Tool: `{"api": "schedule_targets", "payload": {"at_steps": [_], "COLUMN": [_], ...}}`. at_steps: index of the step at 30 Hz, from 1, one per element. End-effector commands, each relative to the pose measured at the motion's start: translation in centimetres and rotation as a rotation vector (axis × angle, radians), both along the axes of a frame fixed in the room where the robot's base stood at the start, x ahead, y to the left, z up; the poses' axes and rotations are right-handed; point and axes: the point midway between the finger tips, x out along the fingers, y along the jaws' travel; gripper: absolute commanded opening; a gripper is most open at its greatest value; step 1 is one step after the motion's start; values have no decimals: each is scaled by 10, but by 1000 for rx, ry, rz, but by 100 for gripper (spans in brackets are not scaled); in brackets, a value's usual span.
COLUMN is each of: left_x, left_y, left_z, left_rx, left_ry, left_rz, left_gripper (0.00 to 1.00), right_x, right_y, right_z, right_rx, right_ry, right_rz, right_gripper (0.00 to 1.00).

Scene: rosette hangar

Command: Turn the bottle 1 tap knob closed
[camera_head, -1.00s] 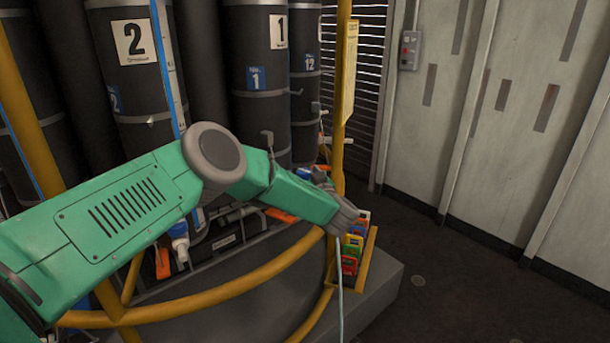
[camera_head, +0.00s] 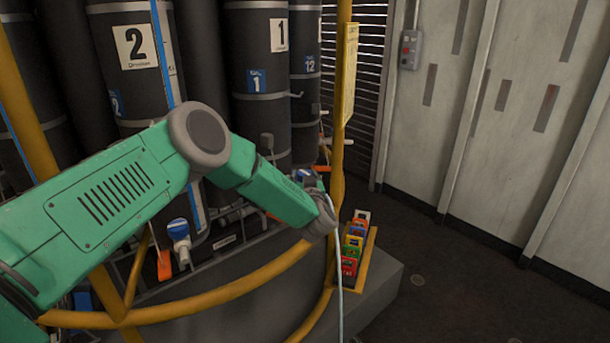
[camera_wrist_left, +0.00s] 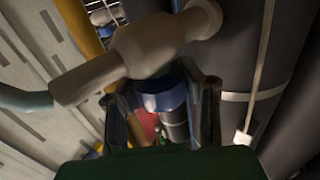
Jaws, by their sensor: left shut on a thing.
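Bottle 1 (camera_head: 262,125) is a tall black cylinder with a white "1" label and a blue "1" tag, behind my left arm. My left gripper (camera_head: 308,180) is low in front of it, small and partly hidden by my wrist. In the left wrist view my gripper (camera_wrist_left: 165,92) is shut on the blue tap knob (camera_wrist_left: 163,99), which lies between its two dark fingers. The knob's exact angle is hard to tell. My right gripper is not in view.
Bottle 2 (camera_head: 137,80) stands to the left, with another blue-knobbed tap (camera_head: 179,230) low beside it. A yellow rail (camera_head: 215,298) curves in front, and a yellow post (camera_head: 338,110) rises close right of my gripper. A tray (camera_head: 368,258) of coloured blocks sits below right. Floor at right is clear.

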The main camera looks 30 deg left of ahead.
Motion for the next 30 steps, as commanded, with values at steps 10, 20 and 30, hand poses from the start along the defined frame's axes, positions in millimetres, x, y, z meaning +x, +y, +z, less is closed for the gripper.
{"api": "schedule_targets", "payload": {"at_steps": [10, 20, 30], "left_x": [-1, -1, 0], "left_y": [1, 2, 2], "left_z": [-2, -6, -6], "left_rx": [0, -1, 3], "left_ry": [3, 1, 2], "left_rz": [-329, -639, -956], "left_gripper": [4, 4, 4], "right_x": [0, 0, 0], "right_y": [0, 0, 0], "right_z": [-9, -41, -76], "right_rx": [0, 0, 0], "right_ry": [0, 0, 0], "right_rz": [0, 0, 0], "right_gripper": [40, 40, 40]}}
